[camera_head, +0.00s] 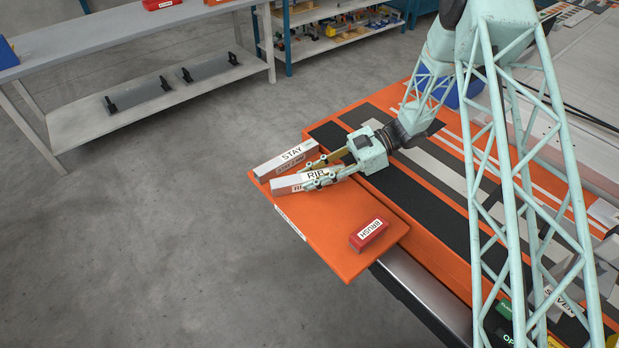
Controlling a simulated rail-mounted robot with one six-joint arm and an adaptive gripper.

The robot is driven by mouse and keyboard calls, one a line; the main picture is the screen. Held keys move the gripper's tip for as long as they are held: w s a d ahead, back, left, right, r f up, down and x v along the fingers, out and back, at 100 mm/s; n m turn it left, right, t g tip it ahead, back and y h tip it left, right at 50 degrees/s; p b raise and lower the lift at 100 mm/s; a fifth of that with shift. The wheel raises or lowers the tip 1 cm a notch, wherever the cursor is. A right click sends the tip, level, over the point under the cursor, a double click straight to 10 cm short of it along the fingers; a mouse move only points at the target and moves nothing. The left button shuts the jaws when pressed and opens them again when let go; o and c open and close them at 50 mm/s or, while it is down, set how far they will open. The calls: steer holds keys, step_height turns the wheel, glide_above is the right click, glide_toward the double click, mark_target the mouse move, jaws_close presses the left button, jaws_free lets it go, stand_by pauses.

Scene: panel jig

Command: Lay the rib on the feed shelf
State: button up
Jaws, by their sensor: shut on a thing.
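The rib (289,185) is a light grey bar with a white label reading RIB, at the left part of the orange shelf. My gripper (314,172) is shut on the rib near its right end. The rib is low over the orange feed shelf (327,232); I cannot tell whether it touches the surface. The stay (284,158), a similar grey bar labelled STAY, lies just behind the rib on the shelf's far side. The gripper fingers partly hide the right ends of both bars.
A red block labelled BRUSH (369,234) sits on the shelf's near right part. The middle of the shelf is bare. An orange bed with dark strips (413,205) lies to the right. A grey workbench (150,36) stands at the back left, across open floor.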

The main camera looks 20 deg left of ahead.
mark_target(319, 174)
steer(key=shift+s+d+f, duration=0.1)
steer(key=shift+s+f, duration=0.25)
steer(key=shift+f, duration=0.5)
steer(key=o, duration=1.1)
steer(key=shift+d, duration=0.1)
steer(key=v, duration=0.4)
steer(key=r+v, duration=0.1)
steer(key=v, duration=0.2)
steer(key=shift+w+a, duration=0.2)
steer(key=shift+a, duration=0.15)
steer(key=shift+w+d+r, duration=0.4)
steer(key=shift+d+r, duration=0.1)
steer(key=shift+d, duration=0.1)
